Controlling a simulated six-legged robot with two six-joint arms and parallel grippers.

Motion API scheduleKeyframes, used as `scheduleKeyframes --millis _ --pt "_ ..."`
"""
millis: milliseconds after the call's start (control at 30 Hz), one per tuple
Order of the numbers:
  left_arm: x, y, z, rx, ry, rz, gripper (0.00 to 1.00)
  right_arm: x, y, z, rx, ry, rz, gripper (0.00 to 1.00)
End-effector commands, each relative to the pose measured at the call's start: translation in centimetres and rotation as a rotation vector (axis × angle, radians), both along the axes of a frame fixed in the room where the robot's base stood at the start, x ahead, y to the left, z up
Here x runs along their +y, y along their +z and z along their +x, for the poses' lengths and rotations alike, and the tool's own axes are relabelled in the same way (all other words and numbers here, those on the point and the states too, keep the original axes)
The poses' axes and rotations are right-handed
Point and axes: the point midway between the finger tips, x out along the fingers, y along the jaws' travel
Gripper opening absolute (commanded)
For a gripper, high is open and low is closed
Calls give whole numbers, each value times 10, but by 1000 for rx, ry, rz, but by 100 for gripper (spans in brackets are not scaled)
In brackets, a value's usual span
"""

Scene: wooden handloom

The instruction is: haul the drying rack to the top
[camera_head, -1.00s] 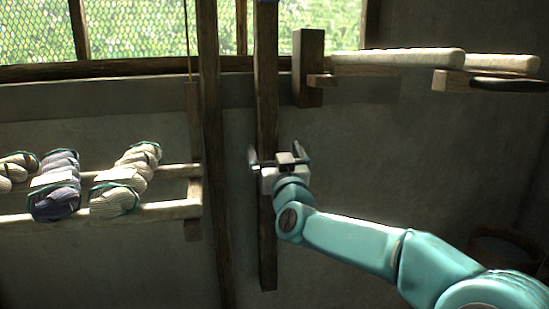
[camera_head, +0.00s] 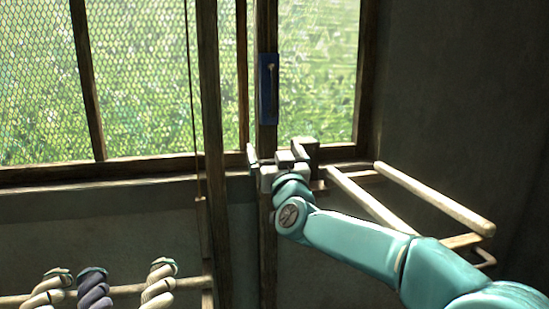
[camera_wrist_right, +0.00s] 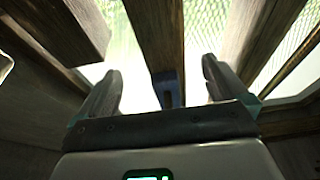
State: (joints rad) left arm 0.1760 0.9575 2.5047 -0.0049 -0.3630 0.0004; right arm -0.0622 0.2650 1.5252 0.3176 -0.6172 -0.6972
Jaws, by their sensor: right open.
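The drying rack (camera_head: 128,289) shows at the lower left of the head view as a pale rail carrying twisted skeins; its lower part is cut off by the picture edge. A thin cord (camera_head: 192,110) runs up from its end piece. My right gripper (camera_head: 279,154) is open in front of a dark upright post (camera_head: 267,210). A blue plate with a slim upright piece (camera_head: 269,88) is on this post above the gripper. In the wrist view the fingers (camera_wrist_right: 160,72) stand on either side of the post, with the blue plate (camera_wrist_right: 169,90) between them. My left gripper is not seen.
A second dark post (camera_head: 212,120) stands just left of the gripper. Pale rods (camera_head: 435,197) on a wooden bracket stick out at right, close above my right forearm. A meshed window (camera_head: 150,80) fills the back. The skeins (camera_head: 93,288) hang low at left.

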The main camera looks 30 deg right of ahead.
Motion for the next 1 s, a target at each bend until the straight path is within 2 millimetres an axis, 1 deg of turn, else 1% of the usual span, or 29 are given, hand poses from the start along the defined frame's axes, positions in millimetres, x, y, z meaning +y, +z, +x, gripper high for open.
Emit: scheduleKeyframes --millis 33,100,300,400,500,600,933,967,1000 --pt "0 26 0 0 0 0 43 0 29 0 -1 0 1 100" --pt "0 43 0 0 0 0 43 0 48 0 -2 0 2 100" --pt "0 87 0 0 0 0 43 0 98 0 -1 0 0 100" --pt "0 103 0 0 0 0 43 0 116 0 -1 0 1 100" --pt "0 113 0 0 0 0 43 0 127 0 -1 1 2 100" --pt "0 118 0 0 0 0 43 0 133 0 -2 0 2 100" --pt "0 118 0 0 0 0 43 0 133 0 -1 -1 1 100" --pt "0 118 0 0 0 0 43 0 133 0 -1 -1 1 90" --pt "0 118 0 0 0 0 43 0 133 0 -1 -1 1 77"
